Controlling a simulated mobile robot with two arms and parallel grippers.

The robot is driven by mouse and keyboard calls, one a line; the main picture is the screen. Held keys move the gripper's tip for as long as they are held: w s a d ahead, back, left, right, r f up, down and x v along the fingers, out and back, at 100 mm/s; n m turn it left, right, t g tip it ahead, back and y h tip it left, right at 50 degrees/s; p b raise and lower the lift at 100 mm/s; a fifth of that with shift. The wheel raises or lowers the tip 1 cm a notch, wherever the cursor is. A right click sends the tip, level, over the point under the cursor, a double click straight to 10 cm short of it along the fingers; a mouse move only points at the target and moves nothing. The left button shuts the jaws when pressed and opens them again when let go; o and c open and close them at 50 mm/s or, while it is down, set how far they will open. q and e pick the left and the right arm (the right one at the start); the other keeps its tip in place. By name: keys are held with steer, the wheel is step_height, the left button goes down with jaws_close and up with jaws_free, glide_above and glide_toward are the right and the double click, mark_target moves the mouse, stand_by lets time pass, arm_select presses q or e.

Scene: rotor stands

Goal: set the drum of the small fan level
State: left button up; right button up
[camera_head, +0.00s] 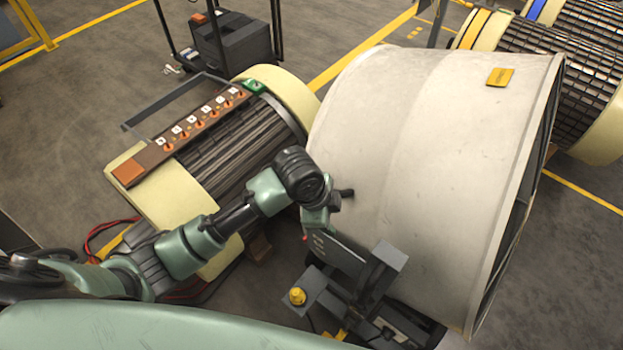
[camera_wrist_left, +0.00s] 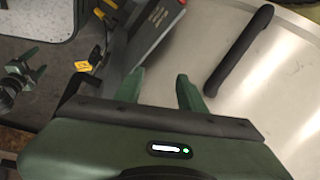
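The large pale drum (camera_head: 400,140) fills the right of the head view, with an open rim at its right end and a small yellow plate. Its axis looks tilted, but I cannot tell by how much. A short dark handle (camera_head: 347,193) sticks out of its near side; in the left wrist view it is a black bar (camera_wrist_left: 238,50) on the pale surface. My left gripper (camera_wrist_left: 160,90) is open and empty, with the bar to the right of its fingers, apart from them. In the head view the left gripper (camera_head: 320,215) is beside the drum's lower left side.
A grey stand (camera_head: 345,265) with a yellow knob (camera_head: 297,297) is below the drum. A cream roller machine (camera_head: 165,190) with a brown switch panel (camera_head: 190,130) lies behind my left arm. A dark cart (camera_head: 235,45) stands behind. More rollers (camera_head: 560,60) are at upper right.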

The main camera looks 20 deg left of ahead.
arm_select(q)
steer(key=w+a+r+m+y, duration=0.2)
steer(key=w+a+r+m, duration=0.35)
steer(key=w, duration=0.35)
steer(key=shift+n, duration=0.25)
steer(key=shift+s+a+x, duration=0.1)
steer(key=shift+a+x, duration=0.05)
steer(key=shift+x, duration=1.15)
steer(key=shift+s+a+x, duration=0.1)
steer(key=shift+x, duration=1.25)
steer(key=shift+s+a+x, duration=0.1)
steer(key=shift+a+x, duration=0.05)
steer(key=shift+x, duration=1.15)
steer(key=shift+w+f, duration=0.1)
jaws_close()
